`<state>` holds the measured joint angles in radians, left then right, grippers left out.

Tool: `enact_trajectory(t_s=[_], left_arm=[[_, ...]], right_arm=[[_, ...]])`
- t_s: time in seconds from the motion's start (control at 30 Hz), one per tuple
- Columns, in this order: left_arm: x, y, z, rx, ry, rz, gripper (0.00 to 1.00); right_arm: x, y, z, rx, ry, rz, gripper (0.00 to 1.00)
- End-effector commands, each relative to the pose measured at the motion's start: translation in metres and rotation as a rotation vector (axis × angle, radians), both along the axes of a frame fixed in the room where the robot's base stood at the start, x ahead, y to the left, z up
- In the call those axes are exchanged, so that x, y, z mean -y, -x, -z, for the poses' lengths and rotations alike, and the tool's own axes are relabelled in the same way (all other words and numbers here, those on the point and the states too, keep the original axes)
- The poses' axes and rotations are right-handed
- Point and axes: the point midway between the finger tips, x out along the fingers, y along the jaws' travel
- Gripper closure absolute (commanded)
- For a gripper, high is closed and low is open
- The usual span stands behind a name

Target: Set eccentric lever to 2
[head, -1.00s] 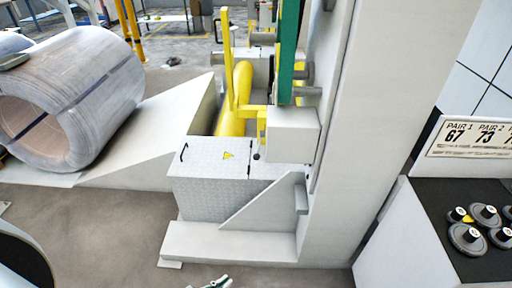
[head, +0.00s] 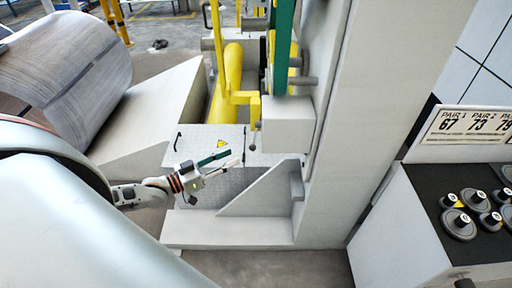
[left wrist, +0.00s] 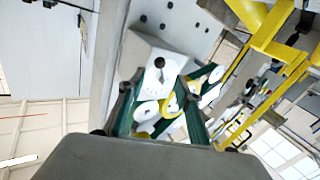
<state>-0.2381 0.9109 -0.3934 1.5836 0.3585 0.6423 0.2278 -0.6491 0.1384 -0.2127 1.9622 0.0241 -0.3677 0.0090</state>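In the left wrist view, a dark lever (left wrist: 159,63) shows on the face of a grey box (left wrist: 140,50); number marks are too small to read. My left gripper (head: 230,160) is in front of and left of the lever, apart from it, above the tread-plate cover. Its fingers look spread and empty, and they frame the left wrist view (left wrist: 162,118) below the box. My right gripper is not identifiable.
A large wire coil (head: 65,65) lies at left beside a grey ramp (head: 150,105). A yellow guard post (head: 217,60) stands behind the lever. A triangular gusset (head: 262,200) and column (head: 350,120) stand at right, near a dark knob panel (head: 435,205).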

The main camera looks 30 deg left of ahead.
Motion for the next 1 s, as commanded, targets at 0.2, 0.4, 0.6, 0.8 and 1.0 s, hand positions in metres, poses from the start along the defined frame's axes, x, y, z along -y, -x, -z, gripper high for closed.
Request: enact_trajectory(t_s=[0.2, 0.4, 0.6, 0.8, 1.0], left_arm=[[0.011, -0.022, -0.001, 0.004, 0.001, 0.000, 0.66], [0.023, -0.049, -0.001, 0.003, 0.000, 0.000, 0.66], [0.031, -0.065, 0.000, 0.001, 0.000, 0.000, 0.66], [0.033, -0.069, 0.001, 0.000, -0.001, 0.000, 0.66], [0.033, -0.069, 0.001, 0.000, -0.001, 0.000, 0.74]], right_arm=[[0.000, 0.000, 0.002, -0.001, 0.000, 0.000, 0.60], [0.000, 0.000, 0.003, -0.001, 0.000, 0.000, 0.60], [0.000, 0.001, 0.004, -0.002, 0.001, 0.000, 0.60], [0.000, 0.001, 0.004, -0.002, 0.001, 0.000, 0.60], [0.000, 0.000, 0.004, -0.002, 0.001, 0.000, 0.60]])
